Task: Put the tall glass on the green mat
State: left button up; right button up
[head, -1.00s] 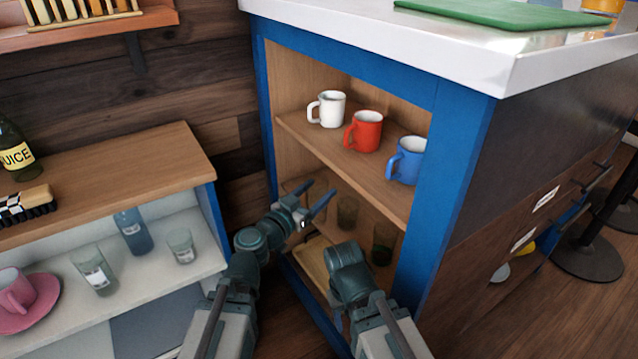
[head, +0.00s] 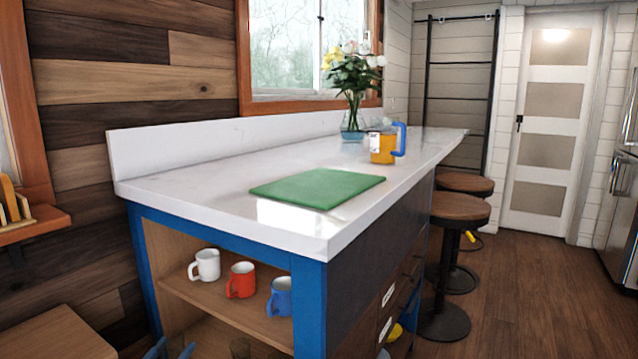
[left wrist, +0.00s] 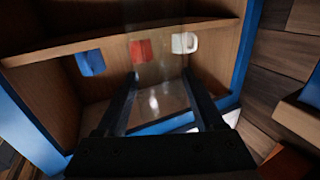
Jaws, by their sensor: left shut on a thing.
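The green mat (head: 318,188) lies flat on the white counter, with nothing on it. My right gripper is not in view.
A white mug (head: 207,265), a red mug (head: 240,281) and a blue mug (head: 281,297) stand on the cabinet's upper shelf.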

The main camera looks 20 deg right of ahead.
aim_at(307, 189)
jog(key=k+l+z, duration=0.3)
jog(key=k+l, duration=0.15)
jog(key=k+l+z, duration=0.3)
jog(key=k+l, duration=0.15)
jog(key=l, duration=0.15)
